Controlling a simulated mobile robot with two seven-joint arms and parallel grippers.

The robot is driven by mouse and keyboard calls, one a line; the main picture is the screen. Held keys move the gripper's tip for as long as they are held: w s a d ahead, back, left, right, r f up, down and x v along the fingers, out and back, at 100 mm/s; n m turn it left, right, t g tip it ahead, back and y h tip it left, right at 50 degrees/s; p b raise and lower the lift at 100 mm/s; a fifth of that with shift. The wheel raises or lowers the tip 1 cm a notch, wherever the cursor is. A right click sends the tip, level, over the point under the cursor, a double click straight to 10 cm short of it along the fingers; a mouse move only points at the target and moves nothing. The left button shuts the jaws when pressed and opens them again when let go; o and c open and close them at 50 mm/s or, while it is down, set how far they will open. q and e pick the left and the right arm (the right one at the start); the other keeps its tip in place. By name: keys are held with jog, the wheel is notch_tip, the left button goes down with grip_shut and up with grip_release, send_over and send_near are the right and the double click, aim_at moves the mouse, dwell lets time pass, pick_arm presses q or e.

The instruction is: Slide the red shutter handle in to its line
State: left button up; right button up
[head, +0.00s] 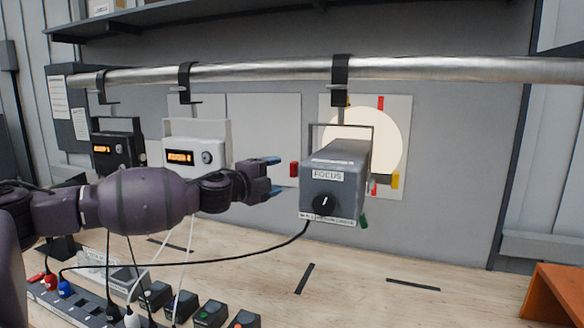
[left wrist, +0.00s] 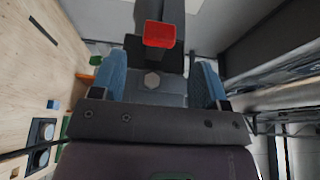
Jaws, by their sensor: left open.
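The red shutter handle (head: 294,169) sticks out at the left side of the grey lamp box marked FOCUS (head: 334,180), which hangs from the rail. My left gripper (head: 274,177) is open just left of the handle, its blue-tipped fingers one above the other and pointing at it. In the left wrist view the red handle (left wrist: 160,34) stands ahead of the two blue fingers, roughly centred in the gap between them. The fingers look apart from the handle. I cannot make out the handle's line. My right gripper is not in view.
A yellow handle (head: 395,180) and a green handle (head: 364,220) also belong around the lamp. A bright disc (head: 388,140) shows on the wall panel behind. Black and white boxes hang at the left. A black cable (head: 250,260) runs below my arm above the wooden bench.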

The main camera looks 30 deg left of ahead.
aim_at(290, 171)
pick_arm(q)
jog(key=w, duration=0.1)
jog(key=w+p, duration=0.1)
jog(key=w, duration=0.1)
jog(key=w+d, duration=0.1)
jog(key=w, duration=0.1)
jog(key=shift+w+p, duration=0.15)
jog(key=shift+p, duration=0.25)
jog(key=shift+w, duration=0.75)
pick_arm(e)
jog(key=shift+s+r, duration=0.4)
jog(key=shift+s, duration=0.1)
